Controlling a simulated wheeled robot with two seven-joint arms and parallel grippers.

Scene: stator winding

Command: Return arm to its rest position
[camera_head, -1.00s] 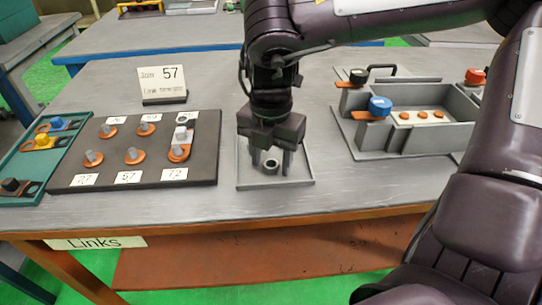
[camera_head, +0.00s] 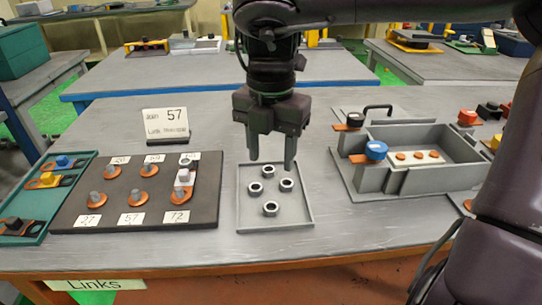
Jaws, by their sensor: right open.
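My right gripper (camera_head: 271,160) hangs above the back part of a shallow grey tray (camera_head: 274,226). Its two fingers point down, apart and empty, clear of the tray. Several metal nuts lie in the tray, one of them a nut (camera_head: 270,208) near its front. My right arm (camera_head: 490,200) reaches in from the right side and across the top of the view. My left gripper is not in view.
A dark board (camera_head: 75,211) with copper links and number labels lies left of the tray. A green tray (camera_head: 22,239) is further left. A sign (camera_head: 165,123) reading 57 stands behind. A grey fixture (camera_head: 400,180) with blue, black and red knobs is on the right.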

